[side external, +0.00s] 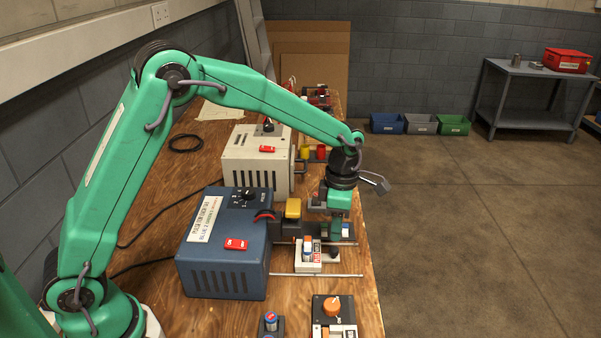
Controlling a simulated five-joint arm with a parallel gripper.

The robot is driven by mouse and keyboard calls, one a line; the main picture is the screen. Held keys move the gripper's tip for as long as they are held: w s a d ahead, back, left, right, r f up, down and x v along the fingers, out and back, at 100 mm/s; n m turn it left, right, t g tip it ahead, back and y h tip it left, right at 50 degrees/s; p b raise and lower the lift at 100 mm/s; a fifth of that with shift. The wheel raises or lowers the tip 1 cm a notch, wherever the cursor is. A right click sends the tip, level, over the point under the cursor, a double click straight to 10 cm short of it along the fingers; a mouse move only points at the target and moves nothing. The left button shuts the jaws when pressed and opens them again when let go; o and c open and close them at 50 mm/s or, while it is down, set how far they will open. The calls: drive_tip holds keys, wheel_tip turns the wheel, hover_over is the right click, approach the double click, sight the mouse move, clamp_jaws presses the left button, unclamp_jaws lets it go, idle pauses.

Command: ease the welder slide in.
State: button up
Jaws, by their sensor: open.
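The blue welder box (224,262) stands on the wooden bench, with a dial and a red switch on top and a label on its sloped face. Two thin metal rods run out from its right side. A white block (308,262) with orange and blue parts sits at the rods, close to the box; it looks like the slide. My gripper (340,230) points down at the right end of the rods, just right of and slightly behind the white block. Its jaws are open. I cannot tell whether a finger touches the block or a rod.
A yellow-topped part (293,208) rises beside the welder, left of my gripper. A cream box (254,160) stands behind. An orange-knobbed black unit (332,308) and a small button unit (270,325) lie in front. The bench edge is close on the right, with open floor beyond.

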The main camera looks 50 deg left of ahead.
sight(334, 248)
drive_tip(key=shift+r, duration=0.55)
drive_tip(key=shift+w+m, duration=0.15)
drive_tip(key=shift+m, duration=0.25)
drive_tip(key=shift+w+f+m+g+y, duration=0.15)
drive_tip(key=shift+w+m+g, duration=0.45)
drive_tip(key=shift+m, duration=3.45)
drive_tip(key=shift+w+f+m+g+y, duration=0.15)
drive_tip(key=shift+w+m+g, duration=0.45)
drive_tip(key=shift+m, duration=3.5)
drive_tip(key=shift+w+m+g+y, duration=0.3)
drive_tip(key=shift+m+g, duration=0.5)
drive_tip(key=shift+m, duration=3.25)
drive_tip(key=shift+f, duration=0.15)
drive_tip(key=shift+d+x, duration=0.2)
drive_tip(key=shift+x, duration=1.65)
drive_tip(key=shift+d+x, duration=0.15)
drive_tip(key=shift+x, duration=1.7)
